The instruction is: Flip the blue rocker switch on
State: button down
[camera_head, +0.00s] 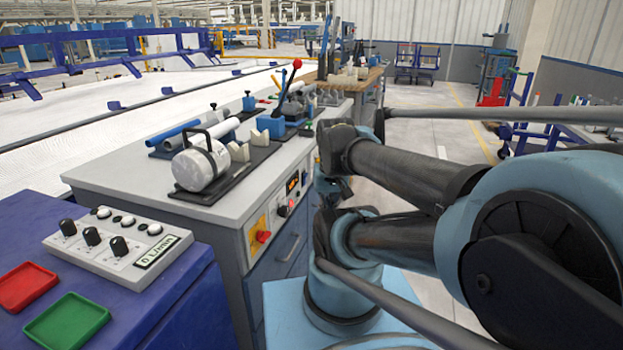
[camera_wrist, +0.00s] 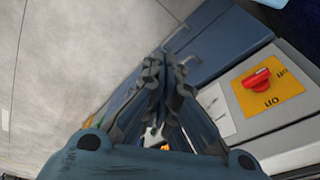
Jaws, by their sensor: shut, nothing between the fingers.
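I cannot make out a blue rocker switch in either view. A control panel (camera_head: 290,200) is on the front face of the grey workbench, with a small lit display (camera_head: 292,183) and a red knob (camera_head: 262,236) on a yellow plate. The red knob (camera_wrist: 256,79) also shows at the right of the wrist view on its yellow plate (camera_wrist: 272,92). My gripper (camera_wrist: 166,76) is shut and empty, left of the plate and apart from it, with blue cabinet fronts behind it. In the head view I cannot pick out the fingers; my arm covers part of the bench's right side.
A white cylinder (camera_head: 201,166), pipes and a red-knobbed lever (camera_head: 297,63) sit on the workbench (camera_head: 130,176). A grey control box (camera_head: 118,246), a red tray (camera_head: 25,287) and a green tray (camera_head: 67,322) rest on a blue cabinet at left. Open floor (camera_head: 440,135) lies right of the bench.

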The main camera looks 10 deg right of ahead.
aim_at(305, 179)
jog(key=w+d+r+m+y, duration=0.1)
jog(key=w+r+m, duration=0.2)
jog(key=w+m, duration=0.45)
jog(key=w+d+r+m+y, duration=0.1)
jog(key=w+d+r+m, duration=0.15)
jog(key=w+m, duration=0.5)
jog(key=w+d+f+m+y, duration=0.1)
jog(key=w+d+m, duration=0.3)
jog(key=w, duration=0.3)
jog(key=w+d+f+m+y, duration=0.1)
jog(key=w+d+m, duration=0.3)
jog(key=w, duration=0.4)
jog(key=shift+w+f+m, duration=0.3)
jog(key=shift+f+m, duration=0.1)
jog(key=shift+f, duration=0.15)
jog(key=w+a+f, duration=0.4)
jog(key=a+f, duration=0.3)
jog(key=f, duration=0.1)
jog(key=shift+f, duration=0.15)
jog(key=shift+w, duration=0.1)
dwell(0.5)
